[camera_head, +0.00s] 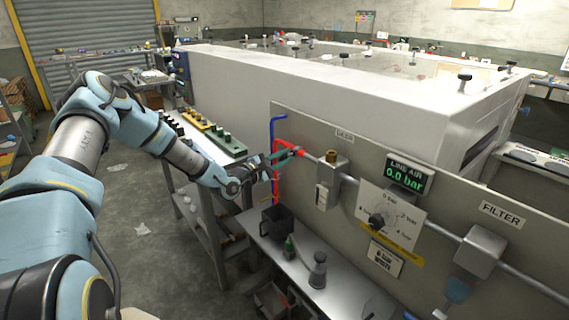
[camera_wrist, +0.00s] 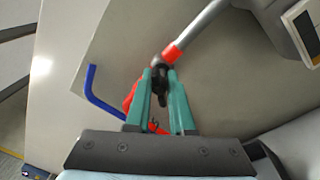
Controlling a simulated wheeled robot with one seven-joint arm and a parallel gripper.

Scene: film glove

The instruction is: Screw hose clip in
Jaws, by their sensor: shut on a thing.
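My gripper (camera_head: 291,154) reaches the wall panel from the left, at the joint of a red hose (camera_head: 276,176) and a grey pipe (camera_head: 317,160). In the wrist view, its two teal fingers (camera_wrist: 161,76) are closed around a small dark piece (camera_wrist: 162,88), which looks like the hose clip. The fingers hide part of this piece, so I cannot tell how far in it sits. A red end (camera_wrist: 172,53) shows on the pipe just beyond the fingertips. The red hose (camera_wrist: 131,95) bends behind the left finger.
A blue pipe (camera_head: 272,130) stands left of the red hose. A black bin (camera_head: 277,221) sits below on the shelf.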

